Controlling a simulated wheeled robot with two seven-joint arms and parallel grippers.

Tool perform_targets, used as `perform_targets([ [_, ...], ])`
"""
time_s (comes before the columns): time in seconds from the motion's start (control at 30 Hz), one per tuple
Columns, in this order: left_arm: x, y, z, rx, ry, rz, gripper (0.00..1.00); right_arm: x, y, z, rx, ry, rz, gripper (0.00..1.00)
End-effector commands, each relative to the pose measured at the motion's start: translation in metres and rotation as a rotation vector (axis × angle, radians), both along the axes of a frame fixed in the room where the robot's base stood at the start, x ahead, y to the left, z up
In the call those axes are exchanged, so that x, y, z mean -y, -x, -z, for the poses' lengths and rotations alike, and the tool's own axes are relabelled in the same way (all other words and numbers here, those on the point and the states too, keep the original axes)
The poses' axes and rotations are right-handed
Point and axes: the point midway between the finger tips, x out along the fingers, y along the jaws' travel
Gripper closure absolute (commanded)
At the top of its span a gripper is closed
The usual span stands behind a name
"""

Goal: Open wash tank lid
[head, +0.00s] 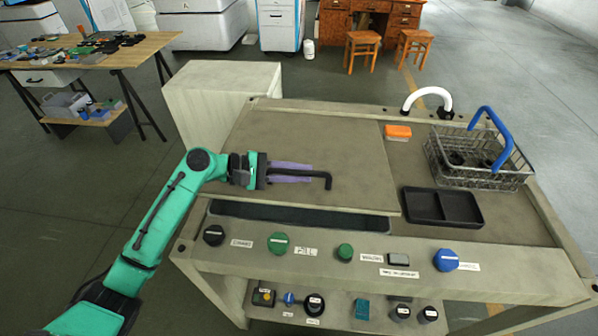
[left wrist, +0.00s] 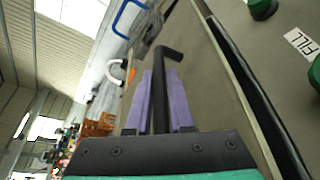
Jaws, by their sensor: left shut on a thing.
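The wash tank lid (head: 340,145) is a flat grey-brown panel on the left part of the wash station's top. A dark opening (head: 300,216) shows as a long strip along its front edge. A black bar handle (head: 322,174) with a bent end stands on the lid. My left gripper (head: 310,172) reaches in from the left and its purple fingers are shut on the handle. In the left wrist view, the handle (left wrist: 162,85) lies between the two purple fingers. The inside of the tank is mostly hidden by the lid. My right gripper is not in view.
Labelled knobs, including a green one (head: 278,243), line the front panel. A cluttered wooden bench (head: 130,52) stands at back left.

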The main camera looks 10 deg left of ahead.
Motion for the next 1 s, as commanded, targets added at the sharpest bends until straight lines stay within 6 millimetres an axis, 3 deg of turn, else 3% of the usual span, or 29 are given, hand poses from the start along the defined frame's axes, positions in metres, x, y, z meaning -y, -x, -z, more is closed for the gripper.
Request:
perform_targets([
  [0.03, 0.0, -0.005, -0.032, -0.022, 0.001, -0.002, 1.0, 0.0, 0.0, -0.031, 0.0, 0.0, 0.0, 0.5],
  [0.1, 0.0, -0.011, -0.049, -0.069, 0.002, -0.002, 1.0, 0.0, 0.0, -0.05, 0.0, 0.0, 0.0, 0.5],
  [0.3, 0.0, -0.035, -0.097, -0.095, 0.003, -0.002, 1.0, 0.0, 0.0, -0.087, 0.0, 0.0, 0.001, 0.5],
  [0.5, 0.0, -0.063, -0.137, -0.095, 0.004, -0.003, 1.0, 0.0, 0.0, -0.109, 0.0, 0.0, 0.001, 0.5],
  [0.7, 0.0, -0.083, -0.158, -0.183, 0.003, -0.003, 1.0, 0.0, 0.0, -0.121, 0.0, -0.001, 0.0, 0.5],
  [1.0, 0.0, -0.092, -0.164, -0.224, 0.002, -0.003, 1.0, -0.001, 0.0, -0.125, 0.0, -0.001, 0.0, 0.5],
])
